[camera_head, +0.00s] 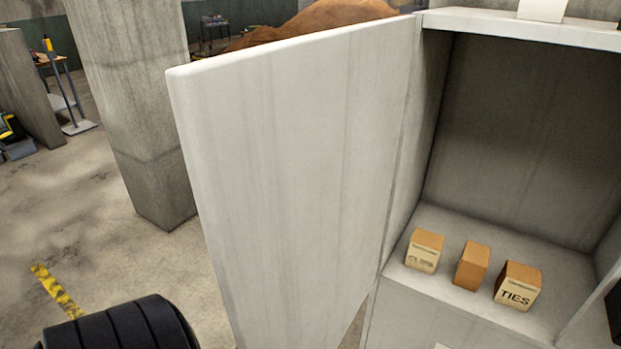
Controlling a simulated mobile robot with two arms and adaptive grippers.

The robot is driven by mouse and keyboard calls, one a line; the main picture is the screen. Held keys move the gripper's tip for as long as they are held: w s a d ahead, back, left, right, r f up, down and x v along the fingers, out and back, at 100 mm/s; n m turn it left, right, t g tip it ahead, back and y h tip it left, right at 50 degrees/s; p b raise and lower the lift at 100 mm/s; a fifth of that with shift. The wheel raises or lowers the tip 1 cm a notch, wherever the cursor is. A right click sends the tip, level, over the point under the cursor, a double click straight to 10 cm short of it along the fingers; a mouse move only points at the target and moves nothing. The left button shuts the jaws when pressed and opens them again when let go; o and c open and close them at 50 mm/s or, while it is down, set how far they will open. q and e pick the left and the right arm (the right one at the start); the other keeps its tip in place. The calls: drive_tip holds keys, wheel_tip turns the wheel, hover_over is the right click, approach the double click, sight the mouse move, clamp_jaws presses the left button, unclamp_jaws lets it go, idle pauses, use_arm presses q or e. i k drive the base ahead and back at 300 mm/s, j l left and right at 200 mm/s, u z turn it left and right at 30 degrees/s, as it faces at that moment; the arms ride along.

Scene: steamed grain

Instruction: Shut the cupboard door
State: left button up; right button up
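The cupboard door (290,170) is a pale grey-white panel. It stands wide open, swung out to the left from its hinge side along the cupboard's left edge. The cupboard (520,130) is on the right with its inside exposed. A black ribbed part of my own left arm shows at the bottom left, in front of the door's lower left side and apart from it in the picture. Neither gripper can be made out. A dark part at the right edge is cut off and too little shows to tell what it is.
Three small cardboard boxes, left (425,250), middle (471,266) and right (517,286), stand on the cupboard's floor, behind its front edge. A concrete pillar (138,110) stands behind the door. The concrete floor (60,210) at left is mostly clear, with a yellow stripe (57,290).

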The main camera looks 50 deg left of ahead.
sight(290, 146)
drive_tip(key=j, duration=1.5)
